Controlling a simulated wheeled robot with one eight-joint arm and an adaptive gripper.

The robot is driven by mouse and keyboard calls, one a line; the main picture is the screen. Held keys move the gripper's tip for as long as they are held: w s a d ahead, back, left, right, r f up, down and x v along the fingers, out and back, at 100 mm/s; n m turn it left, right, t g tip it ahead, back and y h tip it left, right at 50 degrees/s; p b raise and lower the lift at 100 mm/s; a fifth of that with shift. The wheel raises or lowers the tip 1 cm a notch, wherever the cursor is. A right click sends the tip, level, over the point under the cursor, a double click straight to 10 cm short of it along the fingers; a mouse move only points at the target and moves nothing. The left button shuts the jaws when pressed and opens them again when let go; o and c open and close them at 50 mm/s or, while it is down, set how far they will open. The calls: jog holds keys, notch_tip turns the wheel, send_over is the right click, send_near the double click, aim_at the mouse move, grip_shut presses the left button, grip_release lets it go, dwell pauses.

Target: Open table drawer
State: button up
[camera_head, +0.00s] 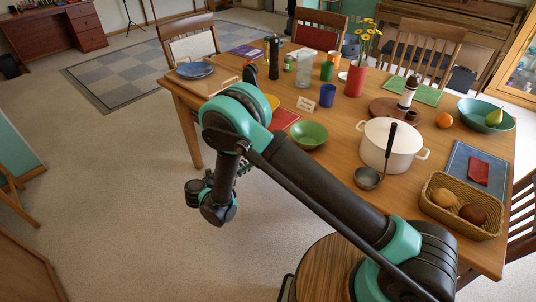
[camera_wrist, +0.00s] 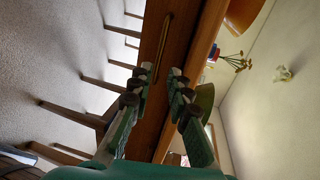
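The wooden table (camera_head: 345,131) stands across the middle and right of the head view. In the wrist view, which is turned sideways, the table's brown front (camera_wrist: 187,30) runs from top to bottom. A long thin brass-coloured handle (camera_wrist: 162,47) is on that front, in line with the gap between my fingers. I see no opening around the drawer, but its edges are hard to make out. My gripper (camera_wrist: 162,82) is open and empty, with its fingertips short of the handle. In the head view my arm mostly hides the gripper and the drawer front.
A green bowl (camera_head: 308,134), a white pot (camera_head: 390,146) with a ladle (camera_head: 368,177), and a wicker basket (camera_head: 461,205) are on the tabletop. Carpet (camera_head: 120,190) on the left is clear.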

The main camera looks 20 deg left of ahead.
jog(key=x, duration=1.2)
jog(key=shift+r, duration=0.1)
jog(key=shift+c, duration=0.4)
grip_shut()
